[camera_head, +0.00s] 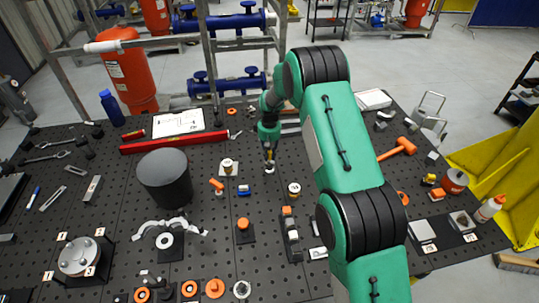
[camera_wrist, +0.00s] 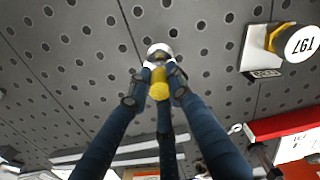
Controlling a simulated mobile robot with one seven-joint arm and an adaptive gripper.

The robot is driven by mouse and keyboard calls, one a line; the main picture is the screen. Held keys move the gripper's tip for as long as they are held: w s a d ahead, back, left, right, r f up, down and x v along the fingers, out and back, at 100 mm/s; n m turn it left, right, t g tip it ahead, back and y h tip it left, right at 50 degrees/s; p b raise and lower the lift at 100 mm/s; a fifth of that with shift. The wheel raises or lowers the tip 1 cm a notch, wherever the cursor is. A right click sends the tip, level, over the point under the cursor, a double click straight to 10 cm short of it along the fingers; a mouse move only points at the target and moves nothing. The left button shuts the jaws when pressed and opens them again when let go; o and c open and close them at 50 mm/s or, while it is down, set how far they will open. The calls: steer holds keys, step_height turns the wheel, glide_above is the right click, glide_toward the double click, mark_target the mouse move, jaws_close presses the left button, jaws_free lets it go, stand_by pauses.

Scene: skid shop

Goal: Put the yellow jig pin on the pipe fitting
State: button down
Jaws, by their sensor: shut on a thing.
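My gripper (camera_head: 269,158) points down over the middle of the perforated table in the head view. In the wrist view its dark blue fingers (camera_wrist: 160,80) close around the yellow jig pin (camera_wrist: 160,90), whose rounded yellow end faces the camera. A silvery round piece (camera_wrist: 160,50), perhaps the pipe fitting, shows just beyond the fingertips, at the far end of the pin. It also shows under the gripper in the head view (camera_head: 269,171). The fingers hide where pin and piece meet, so I cannot tell whether they touch.
A numbered yellow part (camera_wrist: 275,39) stands on a pale plate (camera_head: 231,173) left of the gripper in the head view. Another numbered part (camera_head: 294,188) stands right. A blue part (camera_head: 243,190), a dark cylinder (camera_head: 164,178) and a red bar (camera_head: 172,143) are nearby.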

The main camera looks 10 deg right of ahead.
mark_target(269, 152)
steer(key=shift+f, duration=0.15)
steer(key=c, duration=1.6)
jaws_free()
step_height(269, 152, up, 12)
steer(key=shift+r+b, duration=0.2)
steer(key=shift+b, duration=0.35)
